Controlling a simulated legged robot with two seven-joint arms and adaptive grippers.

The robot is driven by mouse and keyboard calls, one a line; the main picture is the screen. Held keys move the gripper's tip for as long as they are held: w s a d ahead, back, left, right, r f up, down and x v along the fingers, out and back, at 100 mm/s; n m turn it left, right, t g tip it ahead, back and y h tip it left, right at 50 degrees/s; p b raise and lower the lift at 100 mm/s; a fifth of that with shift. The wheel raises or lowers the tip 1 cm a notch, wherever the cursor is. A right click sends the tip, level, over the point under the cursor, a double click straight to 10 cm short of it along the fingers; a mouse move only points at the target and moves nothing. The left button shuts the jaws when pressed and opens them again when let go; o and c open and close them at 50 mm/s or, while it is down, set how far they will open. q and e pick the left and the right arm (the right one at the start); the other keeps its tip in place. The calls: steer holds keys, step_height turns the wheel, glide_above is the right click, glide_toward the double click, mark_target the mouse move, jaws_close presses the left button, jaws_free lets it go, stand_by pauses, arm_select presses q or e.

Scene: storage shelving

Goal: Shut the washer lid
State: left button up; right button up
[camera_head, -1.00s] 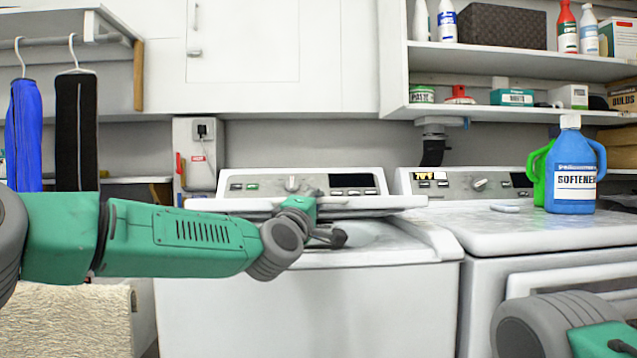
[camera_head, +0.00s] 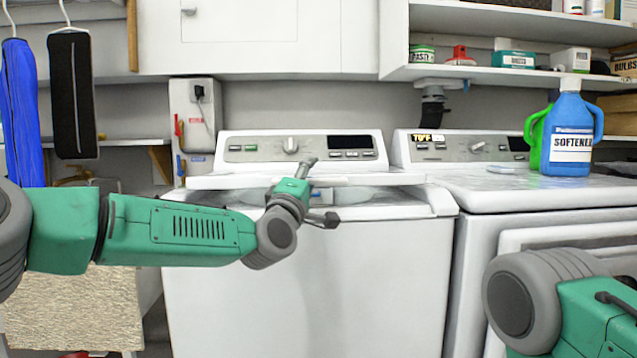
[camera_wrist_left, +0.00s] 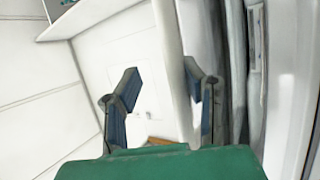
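The white washer (camera_head: 300,290) stands in the middle of the head view. Its lid (camera_head: 235,182) is partly raised and seen nearly edge-on, with the tub opening (camera_head: 350,196) showing under it. My left gripper (camera_head: 318,193) is at the lid's front edge, one finger above it and one below. In the left wrist view my left gripper (camera_wrist_left: 163,102) is open, with the white lid edge (camera_wrist_left: 172,60) running between its fingers, nearer the right one. I cannot tell whether a finger touches the lid. My right arm shows at lower right; its fingers do not show.
A second white machine (camera_head: 540,190) stands to the right with a blue softener jug (camera_head: 571,130) and a green jug on top. Shelves (camera_head: 500,75) hang above it. Hangers with a blue and a black garment (camera_head: 72,95) are at the left.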

arm_select(q)
steer(key=shift+s+a, duration=0.1)
steer(key=shift+a, duration=0.15)
steer(key=shift+a+f, duration=0.15)
steer(key=shift+d+f, duration=0.2)
steer(key=shift+d, duration=0.85)
steer(key=shift+f, duration=0.15)
steer(key=v, duration=1.1)
steer(key=shift+a+f, duration=0.15)
steer(key=shift+a, duration=0.35)
steer(key=shift+s, duration=0.15)
